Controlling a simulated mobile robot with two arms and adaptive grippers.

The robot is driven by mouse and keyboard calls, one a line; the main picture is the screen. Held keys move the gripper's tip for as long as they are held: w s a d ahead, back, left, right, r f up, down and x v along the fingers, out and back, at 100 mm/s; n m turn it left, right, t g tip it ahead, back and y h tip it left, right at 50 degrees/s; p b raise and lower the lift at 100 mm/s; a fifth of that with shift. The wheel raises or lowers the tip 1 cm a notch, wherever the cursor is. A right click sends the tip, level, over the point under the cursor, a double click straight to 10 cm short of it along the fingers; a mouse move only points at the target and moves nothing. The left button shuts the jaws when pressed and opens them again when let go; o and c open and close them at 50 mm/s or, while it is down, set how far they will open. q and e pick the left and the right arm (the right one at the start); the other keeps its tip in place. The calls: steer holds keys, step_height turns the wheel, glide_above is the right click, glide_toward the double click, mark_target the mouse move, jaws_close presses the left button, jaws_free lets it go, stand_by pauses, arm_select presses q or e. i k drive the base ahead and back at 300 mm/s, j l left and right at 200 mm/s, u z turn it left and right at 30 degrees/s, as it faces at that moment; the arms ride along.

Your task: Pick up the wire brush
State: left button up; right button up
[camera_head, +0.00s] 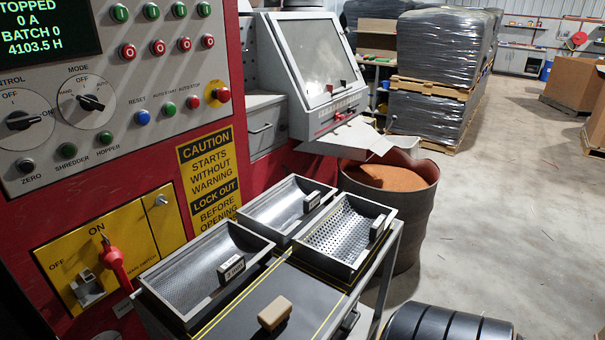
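A small tan block (274,314), which may be the wire brush, rests on the dark top of the cart (243,309) at the bottom centre of the head view. I see no bristles, so I cannot tell for sure that it is the brush. No other brush can be made out. Neither of my grippers is in view.
Three metal trays stand behind the block: left (158,271), back (245,216) and perforated right (298,236). A red control panel with a yellow switch plate (60,262) borders the left. A drum of orange granules (432,190) stands behind. Open floor (535,210) lies right.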

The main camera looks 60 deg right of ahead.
mark_target(270, 318)
steer(key=i+l+z, duration=0.1)
steer(key=z, duration=1.4)
